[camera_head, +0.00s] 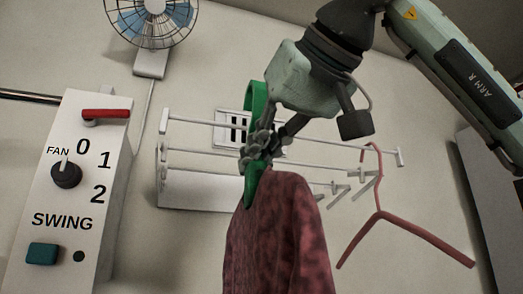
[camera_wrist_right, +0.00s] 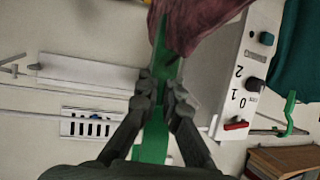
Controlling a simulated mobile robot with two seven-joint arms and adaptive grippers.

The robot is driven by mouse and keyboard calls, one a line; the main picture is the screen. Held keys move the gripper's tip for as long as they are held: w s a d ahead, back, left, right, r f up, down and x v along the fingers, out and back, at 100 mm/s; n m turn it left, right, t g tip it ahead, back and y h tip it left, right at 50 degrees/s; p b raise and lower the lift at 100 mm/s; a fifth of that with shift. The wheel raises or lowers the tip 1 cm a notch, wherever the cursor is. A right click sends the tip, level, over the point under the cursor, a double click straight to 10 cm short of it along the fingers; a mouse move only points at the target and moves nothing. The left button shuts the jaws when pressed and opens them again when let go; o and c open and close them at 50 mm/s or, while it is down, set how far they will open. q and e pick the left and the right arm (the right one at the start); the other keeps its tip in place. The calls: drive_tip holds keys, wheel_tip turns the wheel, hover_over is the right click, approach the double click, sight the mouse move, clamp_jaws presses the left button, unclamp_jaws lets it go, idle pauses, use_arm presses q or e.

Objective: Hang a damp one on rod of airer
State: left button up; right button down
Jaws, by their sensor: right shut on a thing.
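My right gripper (camera_head: 256,152) comes down from the top and is shut on a green hanger (camera_head: 254,100); in the right wrist view its fingers (camera_wrist_right: 160,92) close on both sides of the green hanger (camera_wrist_right: 151,142). A dark red, mottled garment (camera_head: 277,240) hangs from this hanger, below the gripper. The white airer (camera_head: 200,164) with several rods is on the wall behind. The hanger's upper part overlaps the rods in the head view; I cannot tell whether it touches one. My left gripper is not in view.
An empty pink hanger (camera_head: 378,218) hangs at the airer's right end. A control box (camera_head: 70,200) with a red lever stands left, below a fan (camera_head: 152,22). The right wrist view shows a teal cloth (camera_wrist_right: 300,55) and a brown box (camera_wrist_right: 285,162).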

drive_tip(key=shift+w+a, duration=0.3)
drive_tip(key=shift+w, duration=0.55)
drive_tip(key=shift+w+a, duration=0.3)
drive_tip(key=shift+w, duration=0.6)
drive_tip(key=shift+w+a, duration=0.3)
drive_tip(key=shift+w, duration=0.55)
drive_tip(key=shift+w+f, duration=0.1)
drive_tip(key=shift+f, duration=0.25)
drive_tip(key=shift+f+b, duration=0.3)
drive_tip(key=shift+f, duration=0.65)
drive_tip(key=shift+f+b, duration=0.2)
drive_tip(key=shift+b, duration=0.1)
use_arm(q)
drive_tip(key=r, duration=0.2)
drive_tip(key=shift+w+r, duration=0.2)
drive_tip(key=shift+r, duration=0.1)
